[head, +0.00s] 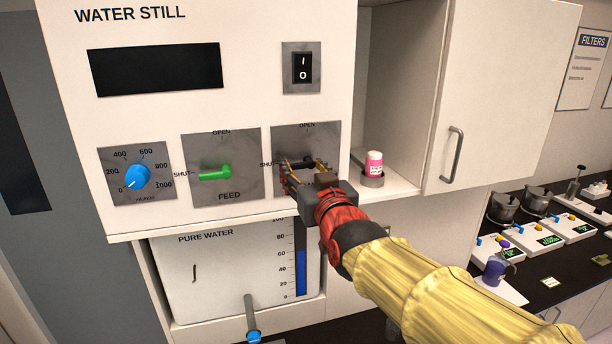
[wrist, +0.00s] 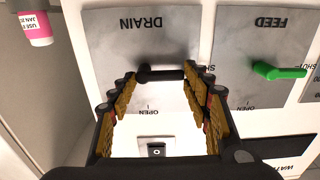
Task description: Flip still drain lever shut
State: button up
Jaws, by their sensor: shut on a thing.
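The drain lever (wrist: 162,75) is black and sits on a grey metal plate (wrist: 110,40) marked DRAIN in the wrist view, which shows the panel upside down. It lies level, its handle pointing toward the SHUT mark. My gripper (wrist: 158,84) is shut on the lever, which spans between its widely spaced fingers. In the head view my gripper (head: 304,166) is at the right-hand plate (head: 282,134) of the water still (head: 240,20) and hides most of the lever there.
Left of the drain plate, the green feed lever (head: 214,173) points to SHUT. A blue knob (head: 137,177) is farther left. A pink-labelled bottle (head: 374,164) stands close right of my gripper in an open cabinet bay. The pure water tank (head: 230,270) is below.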

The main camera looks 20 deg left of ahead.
jog(key=shift+s+a+r, duration=0.1)
jog(key=shift+a+r, duration=0.05)
jog(key=o, duration=0.7)
jog(key=shift+o, duration=1.4)
jog(key=shift+a, duration=0.25)
jog(key=shift+s+d, duration=0.1)
jog(key=shift+d, duration=0.05)
jog(key=shift+s+d, duration=0.1)
jog(key=shift+s, duration=0.05)
jog(key=v, duration=1.1)
jog(key=shift+s+d, duration=0.2)
jog(key=shift+s, duration=0.05)
